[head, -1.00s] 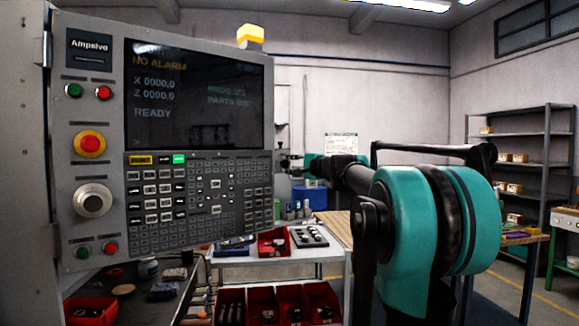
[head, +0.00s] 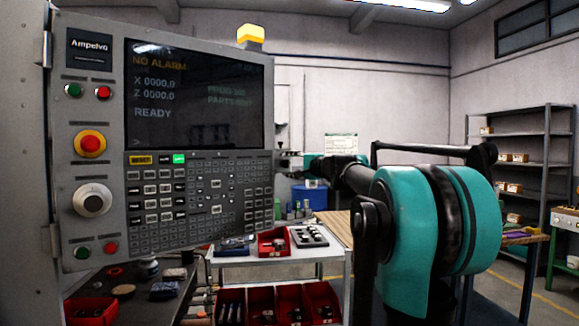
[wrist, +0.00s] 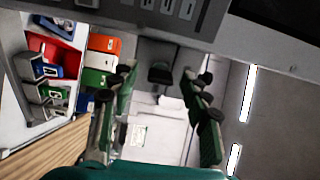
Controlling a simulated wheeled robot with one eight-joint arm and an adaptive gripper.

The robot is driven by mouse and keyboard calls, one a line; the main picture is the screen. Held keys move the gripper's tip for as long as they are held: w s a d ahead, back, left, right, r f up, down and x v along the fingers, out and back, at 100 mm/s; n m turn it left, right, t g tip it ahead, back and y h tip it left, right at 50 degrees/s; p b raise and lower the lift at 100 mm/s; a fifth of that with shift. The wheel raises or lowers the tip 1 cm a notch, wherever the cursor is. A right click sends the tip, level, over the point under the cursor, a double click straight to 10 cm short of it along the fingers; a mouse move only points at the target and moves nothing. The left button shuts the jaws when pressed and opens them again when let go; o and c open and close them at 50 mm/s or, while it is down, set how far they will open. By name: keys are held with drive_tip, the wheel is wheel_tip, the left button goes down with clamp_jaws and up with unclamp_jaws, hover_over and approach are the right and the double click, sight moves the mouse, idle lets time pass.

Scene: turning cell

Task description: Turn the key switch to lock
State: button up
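The grey control panel (head: 110,215) fills the left of the head view. I cannot make out a key switch for certain on its front; the round grey-white knob (head: 92,200) there shows no visible key. My gripper (head: 288,163) is small beside the panel's right edge in the head view, partly hard to make out. In the wrist view my gripper (wrist: 160,80) has its two fingers spread apart, with nothing held between them. A small dark object (wrist: 160,72) shows between the fingertips; I cannot tell what it is or how far off.
The panel's keypad edge (wrist: 170,8) runs along the top of the wrist view, close to the fingers. A bench with red bins (head: 272,242) stands below and behind. A red emergency button (head: 90,144) sits above the knob. Shelving (head: 517,135) stands far right.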

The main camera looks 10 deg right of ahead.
drive_tip(key=v, duration=1.2)
drive_tip(key=s+a+f+n+g+h, duration=0.1)
drive_tip(key=s+a+f+n+g, duration=0.2)
drive_tip(key=f, duration=0.8)
drive_tip(key=s+a+f+n+g+h, duration=0.1)
drive_tip(key=s+a+f+n+g, duration=0.3)
drive_tip(key=f, duration=0.7)
drive_tip(key=s+a+f+g, duration=0.15)
drive_tip(key=s+f, duration=0.35)
drive_tip(key=f, duration=0.6)
drive_tip(key=s+d+f+n+g+h, duration=0.1)
drive_tip(key=s+d+f+n+h, duration=0.1)
drive_tip(key=s+f, duration=0.7)
drive_tip(key=s+d+f+n+g+h, duration=0.2)
drive_tip(key=s+f+h, duration=0.3)
drive_tip(key=s+f, duration=0.5)
wheel_tip(320, 180, down, 4)
drive_tip(key=shift+d+f+n, duration=0.25)
drive_tip(key=shift+d+n, duration=0.15)
drive_tip(key=shift+d, duration=0.5)
